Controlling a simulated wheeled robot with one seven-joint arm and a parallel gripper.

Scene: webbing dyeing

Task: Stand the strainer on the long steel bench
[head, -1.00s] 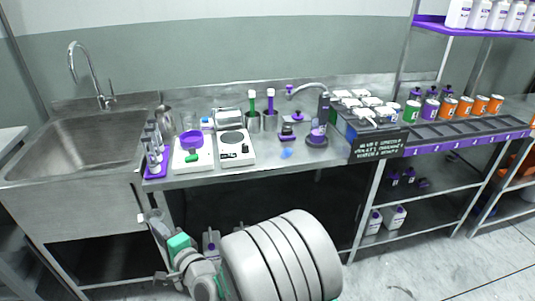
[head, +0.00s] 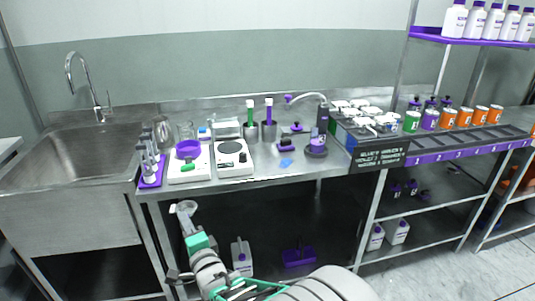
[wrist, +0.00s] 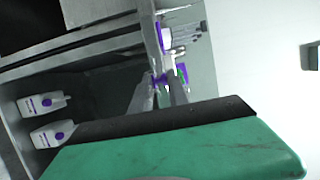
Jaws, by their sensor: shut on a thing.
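My gripper (head: 188,222) is below and in front of the long steel bench (head: 240,178), near its left end, beside the legs. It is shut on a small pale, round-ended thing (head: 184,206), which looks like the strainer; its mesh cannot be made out. It is held below the bench top, apart from it. In the wrist view the gripper's narrow fingers (wrist: 160,85) show beyond a large green block, with purple between or behind them; the strainer is not clear there.
A blue patch (head: 287,163) lies near the front edge. The sink (head: 75,155) is left.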

